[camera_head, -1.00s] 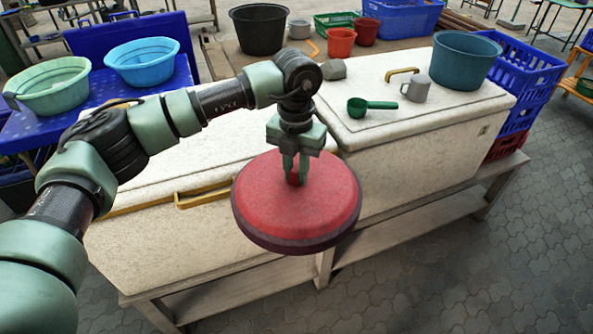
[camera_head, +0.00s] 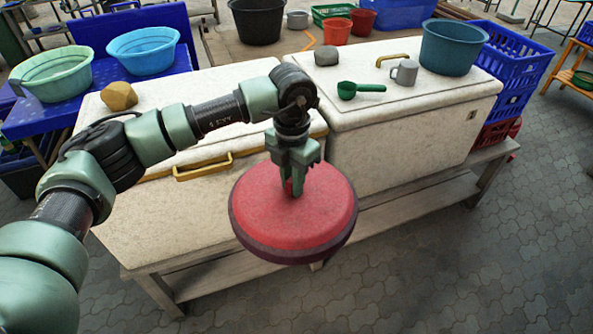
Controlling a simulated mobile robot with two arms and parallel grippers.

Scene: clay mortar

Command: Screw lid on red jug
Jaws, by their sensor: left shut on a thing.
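A large round red lid (camera_head: 310,215) with a darker rim hangs in the middle of the head view, in front of the white chests. My left gripper (camera_head: 290,188) is shut on the small knob at the lid's top and holds the lid in the air, slightly tilted. No red jug can be made out. My right gripper is not in view.
Two white chests (camera_head: 425,128) stand on a low bench (camera_head: 400,218). On the right one are a green scoop (camera_head: 360,89), a grey mug (camera_head: 404,72), a stone (camera_head: 326,55) and a teal bucket (camera_head: 452,47). A yellowish stone (camera_head: 119,96) lies on the left chest. Paved floor (camera_head: 510,260) is clear at right.

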